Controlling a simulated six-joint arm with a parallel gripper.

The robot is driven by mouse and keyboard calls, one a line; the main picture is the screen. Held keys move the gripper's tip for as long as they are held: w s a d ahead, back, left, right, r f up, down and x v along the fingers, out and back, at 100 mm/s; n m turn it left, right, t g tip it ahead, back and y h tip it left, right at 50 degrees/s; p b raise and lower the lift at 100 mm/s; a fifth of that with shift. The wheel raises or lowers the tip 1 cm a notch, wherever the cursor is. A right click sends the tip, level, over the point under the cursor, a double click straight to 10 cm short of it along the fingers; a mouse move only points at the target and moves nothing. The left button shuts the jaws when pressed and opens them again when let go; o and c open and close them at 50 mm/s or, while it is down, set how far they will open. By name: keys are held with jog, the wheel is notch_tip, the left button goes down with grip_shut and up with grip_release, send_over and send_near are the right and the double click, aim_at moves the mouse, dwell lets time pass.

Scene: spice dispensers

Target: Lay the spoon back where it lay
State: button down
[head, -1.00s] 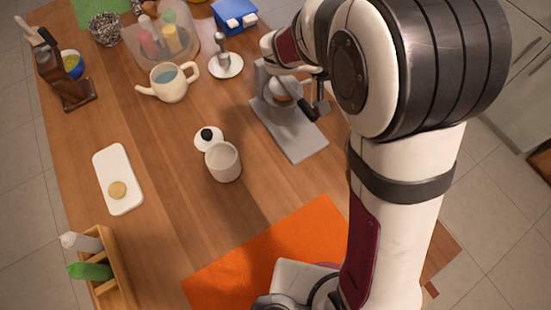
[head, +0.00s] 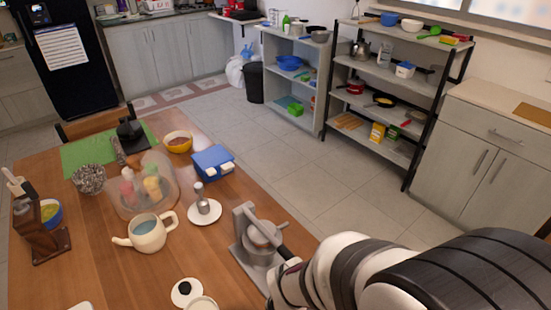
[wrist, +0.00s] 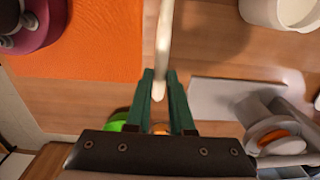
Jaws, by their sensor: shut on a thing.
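In the wrist view my gripper (wrist: 161,82) is shut on the spoon (wrist: 164,45), a pale, slim thing. It runs from between the green fingers up to the top edge of the picture, and its far end is out of view. It is held over the wooden table (wrist: 205,55), just right of the orange mat (wrist: 85,75); I cannot tell how high. In the head view neither the spoon nor my fingers show; my arm fills the lower right.
A grey press-like stand (head: 256,248), also in the wrist view (wrist: 235,95), is nearby. A white mug (wrist: 285,10) is at the wrist view's upper right. A teapot (head: 150,233), white saucer (head: 205,212), blue box (head: 212,160) and clear spice holder (head: 150,180) stand farther back.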

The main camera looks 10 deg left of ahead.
jog(key=a+f, duration=0.1)
jog(key=a, duration=0.1)
jog(key=a+f, duration=0.2)
jog(key=a, duration=0.1)
jog(key=shift+s+a+f, duration=0.25)
jog(key=shift+s+a, duration=0.1)
notch_tip(320, 180, down, 4)
jog(key=shift+a+f, duration=0.1)
jog(key=shift+a, duration=0.05)
jog(key=c, duration=0.8)
grip_release()
jog(key=shift+f, duration=0.1)
